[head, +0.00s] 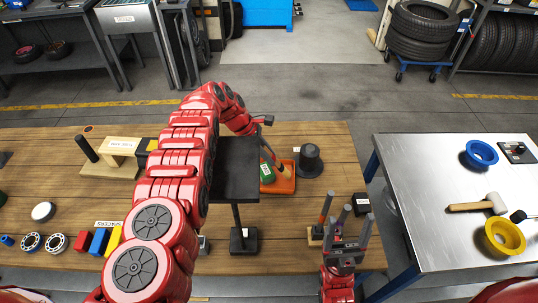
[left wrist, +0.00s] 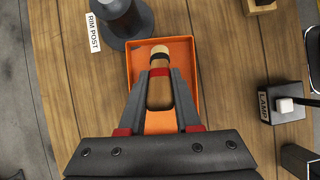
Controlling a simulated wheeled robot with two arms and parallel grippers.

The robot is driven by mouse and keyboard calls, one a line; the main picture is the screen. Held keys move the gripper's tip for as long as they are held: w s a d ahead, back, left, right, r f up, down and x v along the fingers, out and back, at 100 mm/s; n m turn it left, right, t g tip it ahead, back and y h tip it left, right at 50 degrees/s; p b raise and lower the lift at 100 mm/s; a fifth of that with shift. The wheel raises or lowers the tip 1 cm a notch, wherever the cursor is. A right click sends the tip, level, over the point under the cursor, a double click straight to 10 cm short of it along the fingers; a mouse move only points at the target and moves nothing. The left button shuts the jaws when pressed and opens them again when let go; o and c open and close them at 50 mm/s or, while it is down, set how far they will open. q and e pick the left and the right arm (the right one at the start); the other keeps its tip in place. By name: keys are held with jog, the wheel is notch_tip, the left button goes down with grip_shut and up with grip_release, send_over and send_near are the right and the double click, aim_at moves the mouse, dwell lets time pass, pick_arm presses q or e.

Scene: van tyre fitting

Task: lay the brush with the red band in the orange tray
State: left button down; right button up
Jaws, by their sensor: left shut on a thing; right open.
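The orange tray (head: 288,184) lies on the wooden bench, right of the black stand. It also shows in the left wrist view (left wrist: 186,52). My left gripper (head: 272,158) points down at the tray and is shut on a wooden-handled brush (left wrist: 159,92). In the left wrist view the brush lies between the fingers, over the tray, with a dark band near its far end and a reddish band by the fingertips. I cannot tell whether it touches the tray floor. My right gripper (head: 352,218) is open and empty near the bench's front right.
A dark rim post (head: 310,160) stands close beside the tray. A green labelled item (head: 267,173) is at the tray's left side. A black stand (head: 236,170) is left of it. A wooden block with upright tools (head: 316,236) stands near my right gripper.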

pick_arm(q)
jog(key=c, duration=0.5)
grip_release()
jog(key=shift+r, duration=0.1)
jog(key=b+v, duration=0.4)
jog(key=v, duration=1.3)
jog(key=shift+a+r, duration=0.1)
jog(key=shift+a, duration=0.05)
